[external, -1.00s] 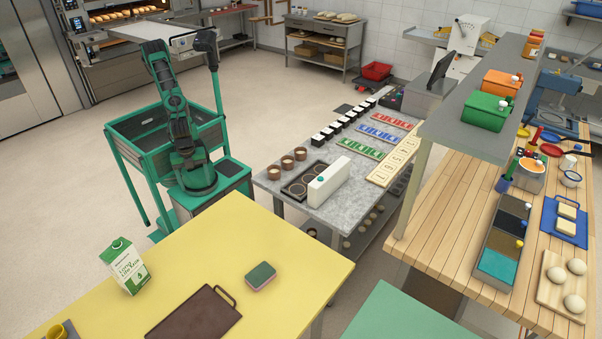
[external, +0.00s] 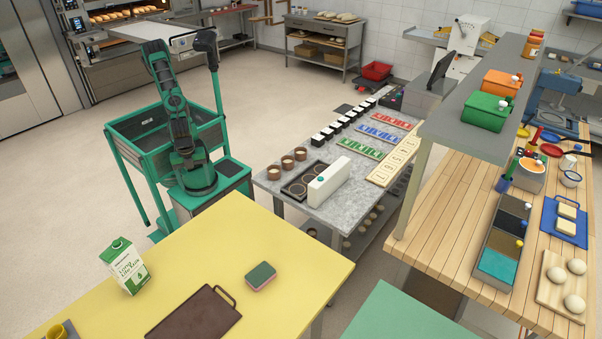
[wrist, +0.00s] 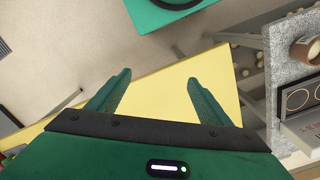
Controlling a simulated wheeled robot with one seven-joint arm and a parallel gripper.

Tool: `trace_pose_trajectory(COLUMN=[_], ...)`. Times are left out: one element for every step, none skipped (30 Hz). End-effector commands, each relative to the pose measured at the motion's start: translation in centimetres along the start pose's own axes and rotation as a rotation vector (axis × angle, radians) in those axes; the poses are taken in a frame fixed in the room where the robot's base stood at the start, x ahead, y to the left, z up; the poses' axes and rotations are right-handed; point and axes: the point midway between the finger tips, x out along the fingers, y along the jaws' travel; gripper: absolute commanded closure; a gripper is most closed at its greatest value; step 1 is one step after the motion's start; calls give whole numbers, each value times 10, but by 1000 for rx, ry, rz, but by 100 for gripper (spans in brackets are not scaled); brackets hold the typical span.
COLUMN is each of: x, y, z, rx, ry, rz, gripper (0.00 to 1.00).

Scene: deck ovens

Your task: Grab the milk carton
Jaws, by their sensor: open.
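The milk carton (external: 126,268) is white and green with a gabled green top and a cap. It stands upright at the left edge of the yellow table (external: 215,262) in the external view. I do not see it in the wrist view. My gripper (wrist: 155,85) shows in the wrist view with its two green fingers wide apart and nothing between them. The yellow tabletop lies beyond and below the fingers. In the external view my arm is folded up behind the table, clear of the carton, and I cannot make out the fingers there.
A dark brown board (external: 196,316) and a green-and-pink sponge (external: 261,276) lie right of the carton. Something yellow (external: 56,332) sits at the table's lower left. A grey worktable (external: 340,205) with cups and moulds stands to the right. The tabletop around the carton is mostly clear.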

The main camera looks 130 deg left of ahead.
Motion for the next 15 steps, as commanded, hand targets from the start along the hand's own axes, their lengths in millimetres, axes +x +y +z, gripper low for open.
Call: trace_pose_trajectory(x=[0,0,0,0,0,0,0,0,0,0,0,-4,-8,-11,-16], y=[0,0,0,0,0,0,0,0,0,0,0,3,6,6,7], z=[0,0,0,0,0,0,0,0,0,0,0,5,10,11,10], rx=[0,0,0,0,0,0,0,0,0,0,0,-1,-1,0,1], ry=[0,0,0,0,0,0,0,0,0,0,0,6,13,14,17], rz=[0,0,0,0,0,0,0,0,0,0,0,-3,-8,-8,-9], gripper=[23,16,6,6,6,6,6,6,6,6,6,6,6,6,6])
